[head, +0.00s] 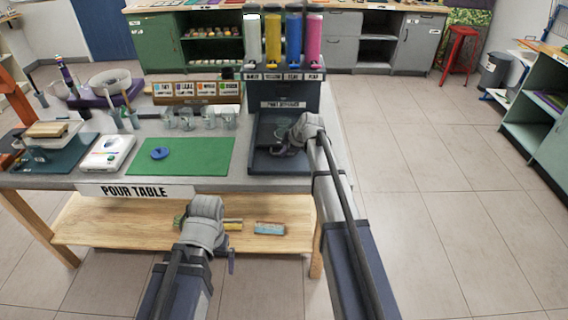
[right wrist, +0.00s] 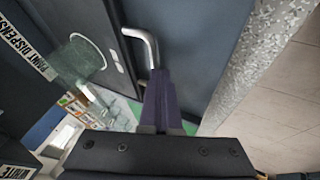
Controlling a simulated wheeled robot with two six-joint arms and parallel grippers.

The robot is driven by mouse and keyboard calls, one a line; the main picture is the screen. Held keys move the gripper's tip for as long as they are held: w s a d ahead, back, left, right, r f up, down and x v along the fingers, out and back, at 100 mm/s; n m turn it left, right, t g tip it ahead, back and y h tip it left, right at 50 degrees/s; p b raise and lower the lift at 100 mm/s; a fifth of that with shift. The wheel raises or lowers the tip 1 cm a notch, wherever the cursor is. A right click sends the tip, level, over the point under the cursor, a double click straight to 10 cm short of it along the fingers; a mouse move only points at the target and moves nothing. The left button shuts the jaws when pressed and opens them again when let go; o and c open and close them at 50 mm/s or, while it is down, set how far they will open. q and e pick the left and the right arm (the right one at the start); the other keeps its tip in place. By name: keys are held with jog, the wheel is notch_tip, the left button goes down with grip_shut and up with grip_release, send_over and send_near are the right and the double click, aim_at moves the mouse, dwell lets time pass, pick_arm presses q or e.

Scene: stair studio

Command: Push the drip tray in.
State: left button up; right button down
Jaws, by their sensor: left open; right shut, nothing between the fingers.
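The paint dispenser (head: 282,98) stands at the right end of the pour table. Its dark drip tray (head: 280,162) lies at its base, low on the table top and partly hidden by my right arm. My right gripper (head: 287,148) is over the tray area, shut and empty. In the right wrist view its closed fingers (right wrist: 160,92) reach to a bent metal handle (right wrist: 145,42) on a dark surface; I cannot tell whether they touch it. A clear cup (right wrist: 78,60) shows beside it. My left gripper (head: 205,215) is in front of the table, open, its fingertips mostly hidden.
A green mat (head: 195,158) with a blue disc (head: 160,153) lies left of the dispenser. Several clear cups (head: 200,122) stand behind the mat. The lower wooden shelf (head: 110,220) holds small items. Floor to the right is clear.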

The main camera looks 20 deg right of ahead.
aim_at(281, 146)
jog(key=w, duration=0.2)
jog(key=w+d, duration=0.1)
jog(key=w, duration=0.1)
jog(key=shift+w+d, duration=0.15)
jog(key=shift+w, duration=0.15)
jog(key=shift+s, duration=0.15)
